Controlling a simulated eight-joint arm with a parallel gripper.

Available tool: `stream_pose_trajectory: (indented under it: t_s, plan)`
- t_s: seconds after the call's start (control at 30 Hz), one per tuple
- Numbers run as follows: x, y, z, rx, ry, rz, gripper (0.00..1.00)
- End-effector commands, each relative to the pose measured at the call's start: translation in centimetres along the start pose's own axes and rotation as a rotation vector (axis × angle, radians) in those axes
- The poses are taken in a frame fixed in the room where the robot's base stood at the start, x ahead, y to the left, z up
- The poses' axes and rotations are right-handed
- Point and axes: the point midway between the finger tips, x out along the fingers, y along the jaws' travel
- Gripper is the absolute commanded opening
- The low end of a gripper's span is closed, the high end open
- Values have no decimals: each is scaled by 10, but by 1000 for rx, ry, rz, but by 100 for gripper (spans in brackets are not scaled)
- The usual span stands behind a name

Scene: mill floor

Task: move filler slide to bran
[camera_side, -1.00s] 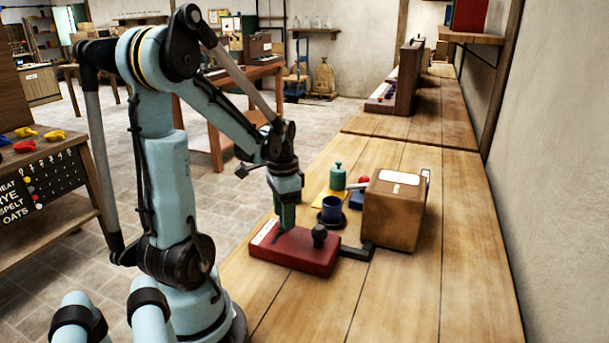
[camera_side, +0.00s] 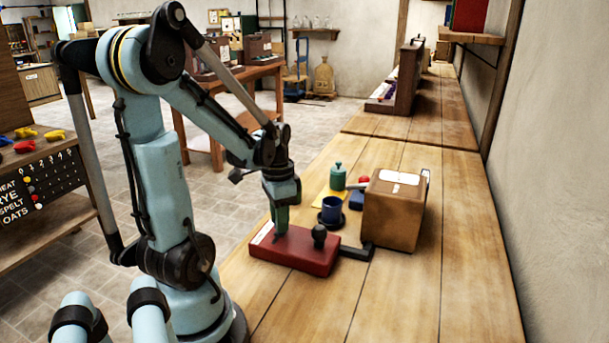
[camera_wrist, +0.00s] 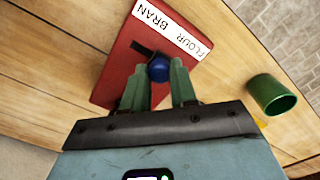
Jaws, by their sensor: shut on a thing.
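The filler (camera_side: 297,253) is a low red box on the bench with a white label strip; in the wrist view (camera_wrist: 116,75) the label (camera_wrist: 172,29) reads FLOUR and BRAN. Its slide has a round blue knob (camera_wrist: 159,69) in a dark slot. The slot shows open on the knob's BRAN side; the fingers partly hide the other side. My gripper (camera_side: 280,232) is down at the box's top, and its green fingers (camera_wrist: 158,80) are shut on the knob. In the side view the fingers hide the blue knob.
A black knob (camera_side: 319,234) stands on the box, and a dark arm (camera_side: 356,252) juts from its right. The front bench is clear.

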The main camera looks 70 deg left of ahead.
Motion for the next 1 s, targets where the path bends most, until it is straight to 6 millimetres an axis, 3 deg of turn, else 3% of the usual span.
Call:
stream_pose_trajectory:
  t_s: [0.3,0.67,0.7,0.87,1.0]
  plan:
    - [-1,26,26,0,-1,2,0]
    - [0,30,29,1,-4,6,0]
    - [0,30,29,1,-3,6,28]
    - [0,30,29,0,-3,5,53]
    - [0,29,29,0,-2,3,53]
